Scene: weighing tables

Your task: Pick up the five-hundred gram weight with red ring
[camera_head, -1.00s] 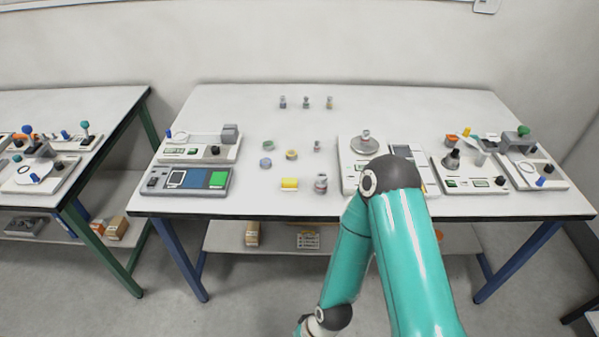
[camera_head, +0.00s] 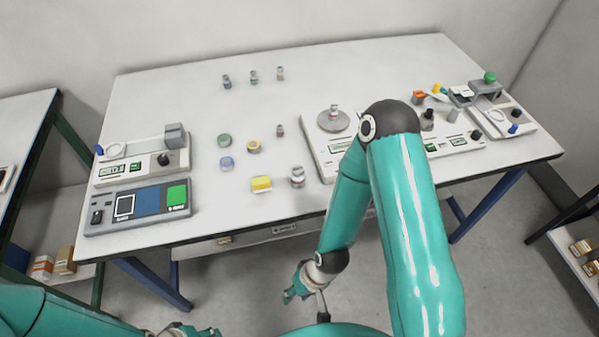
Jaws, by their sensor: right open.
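Several small grey metal weights stand on the white table. The largest-looking weight (camera_head: 298,177), near the front edge, seems to have a reddish band, but the picture is too small to be sure. A smaller weight (camera_head: 280,130) stands behind it, and another weight (camera_head: 334,111) sits on a balance's round pan. My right gripper (camera_head: 297,290) is open and empty, hanging low in front of the table, below and apart from the weights. My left gripper (camera_head: 188,332) is cut off by the bottom edge; its jaws cannot be read.
Three small bottles (camera_head: 253,77) stand behind. Instruments flank them: a grey panel (camera_head: 138,207) at left, a balance (camera_head: 322,160) at right. The back of the table (camera_head: 330,65) has free room.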

